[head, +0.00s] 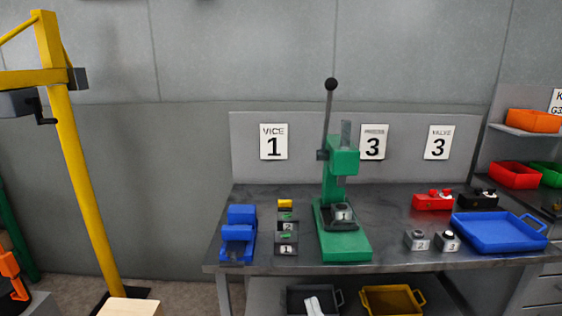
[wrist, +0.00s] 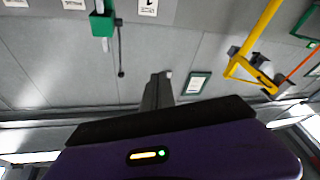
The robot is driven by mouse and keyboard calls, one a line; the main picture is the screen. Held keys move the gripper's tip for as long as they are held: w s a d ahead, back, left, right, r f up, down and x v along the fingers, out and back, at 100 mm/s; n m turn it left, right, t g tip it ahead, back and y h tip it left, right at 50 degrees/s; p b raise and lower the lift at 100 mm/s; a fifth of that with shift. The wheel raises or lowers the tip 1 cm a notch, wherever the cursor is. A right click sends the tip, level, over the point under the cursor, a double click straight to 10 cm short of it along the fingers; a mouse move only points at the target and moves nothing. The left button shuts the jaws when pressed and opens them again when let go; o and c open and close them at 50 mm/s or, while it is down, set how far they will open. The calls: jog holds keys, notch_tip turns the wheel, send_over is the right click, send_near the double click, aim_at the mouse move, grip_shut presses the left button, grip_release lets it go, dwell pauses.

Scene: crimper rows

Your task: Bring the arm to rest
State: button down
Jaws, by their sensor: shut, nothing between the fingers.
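My gripper (wrist: 161,76) shows in the wrist view, its two dark fingers together with nothing between them. The fingers point up in that picture, toward a grey wall, and touch nothing. The purple gripper body with a small lit indicator fills the bottom of the wrist view. The wrist view looks upside down, with a green press (wrist: 102,24) at its upper left and a yellow crane frame (wrist: 262,30) at its upper right. My arm and gripper do not show clearly in the head view.
In the head view, a dark bench (head: 390,205) carries a blue vice (head: 238,234), a green lever press (head: 343,243), red (head: 433,202) and black blocks, small numbered blocks and a blue tray (head: 497,233). A yellow crane post (head: 84,185) stands left.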

jog(key=s+d+f+m+g+h+b, duration=0.1)
jog(key=s+d+f+m+g, duration=0.1)
jog(key=s, duration=1.1)
jog(key=s+d+f+m+g+h+b, duration=0.1)
jog(key=s+d+f, duration=0.3)
jog(key=s, duration=0.9)
jog(key=s+d+f+m+g+h+b, duration=0.1)
jog(key=s+d, duration=0.6)
jog(key=s, duration=0.7)
notch_tip(320, 180, down, 2)
jog(key=m+g+h, duration=0.1)
jog(key=m, duration=0.2)
jog(key=shift+d+f+g+h+b, duration=0.2)
jog(key=shift+g+h+b, duration=0.15)
jog(key=shift+g+h, duration=0.05)
